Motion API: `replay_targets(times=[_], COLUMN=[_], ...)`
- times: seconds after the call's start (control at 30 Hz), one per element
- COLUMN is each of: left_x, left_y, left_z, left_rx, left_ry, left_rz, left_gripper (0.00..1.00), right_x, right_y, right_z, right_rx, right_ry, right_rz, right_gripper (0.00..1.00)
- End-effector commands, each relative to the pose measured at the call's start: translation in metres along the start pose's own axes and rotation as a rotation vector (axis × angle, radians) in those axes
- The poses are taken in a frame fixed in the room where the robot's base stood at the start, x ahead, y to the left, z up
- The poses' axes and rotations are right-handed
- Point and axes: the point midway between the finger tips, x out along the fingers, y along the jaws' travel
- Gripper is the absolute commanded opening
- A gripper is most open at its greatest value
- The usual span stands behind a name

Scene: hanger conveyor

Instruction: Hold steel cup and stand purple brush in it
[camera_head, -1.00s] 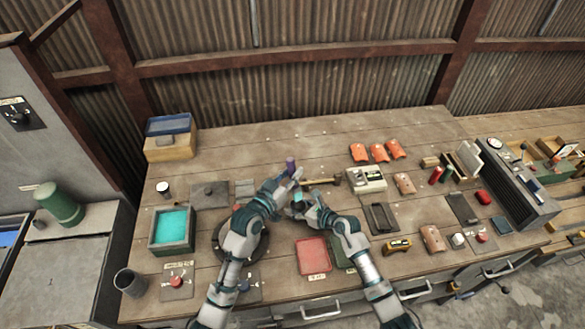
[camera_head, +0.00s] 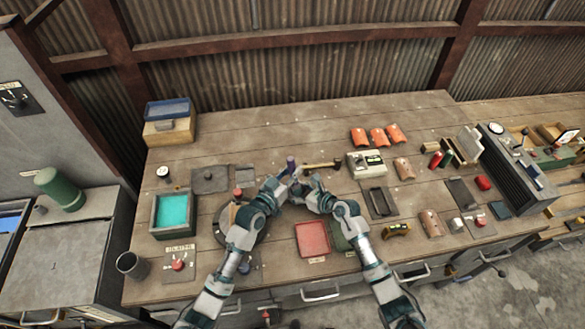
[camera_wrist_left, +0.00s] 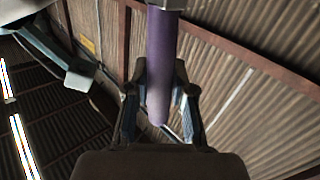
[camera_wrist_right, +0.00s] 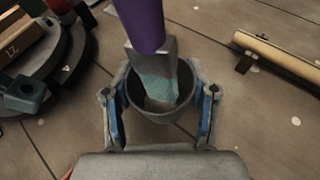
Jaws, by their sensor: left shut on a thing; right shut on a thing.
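The purple brush (camera_wrist_left: 160,65) is in my left gripper (camera_wrist_left: 160,118), whose fingers close on its handle. In the head view the handle (camera_head: 291,162) stands up above my left gripper (camera_head: 293,177). The steel cup (camera_wrist_right: 158,114) is between the fingers of my right gripper (camera_wrist_right: 160,112), mouth toward the camera. The brush's metal ferrule and pale teal bristles line up with the cup mouth in the right wrist view; how deep they reach I cannot tell. In the head view my right gripper (camera_head: 309,184) is beside the left one, and the cup is mostly hidden.
A round dark turntable (camera_head: 240,224) lies beneath my left arm. A hammer (camera_head: 322,165) lies just beyond the right gripper. The bench's back middle is clear.

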Motion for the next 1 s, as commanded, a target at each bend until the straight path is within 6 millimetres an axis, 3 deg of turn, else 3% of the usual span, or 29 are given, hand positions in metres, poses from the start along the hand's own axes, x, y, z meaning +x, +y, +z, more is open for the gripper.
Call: replay_targets(times=[0.23,0.27,0.37,0.4,0.77,1.0], left_x=[0.0,0.0,0.0,0.0,-0.007,-0.054], left_y=[0.0,0.0,0.0,0.0,-0.001,-0.001], left_z=[0.001,0.001,0.0,0.0,0.001,0.002], left_rx=[0.0,0.0,0.0,0.0,0.001,0.003], left_ry=[0.0,0.0,0.0,0.0,-0.002,-0.002], left_rz=[0.0,0.0,0.0,0.0,-0.001,-0.001], left_gripper=[0.0,0.26,0.51,0.53,0.53,0.53], right_x=[0.0,0.0,0.0,0.0,0.001,0.0], right_y=[0.001,0.001,0.001,0.001,0.001,0.001], right_z=[-0.002,-0.002,-0.002,-0.002,-0.003,-0.003], right_rx=[0.002,0.002,0.002,0.002,0.002,0.002], right_ry=[0.004,0.004,0.004,0.004,0.004,0.005], right_rz=[0.002,0.002,0.002,0.002,0.002,0.001], right_gripper=[0.21,0.21,0.21,0.21,0.21,0.21])
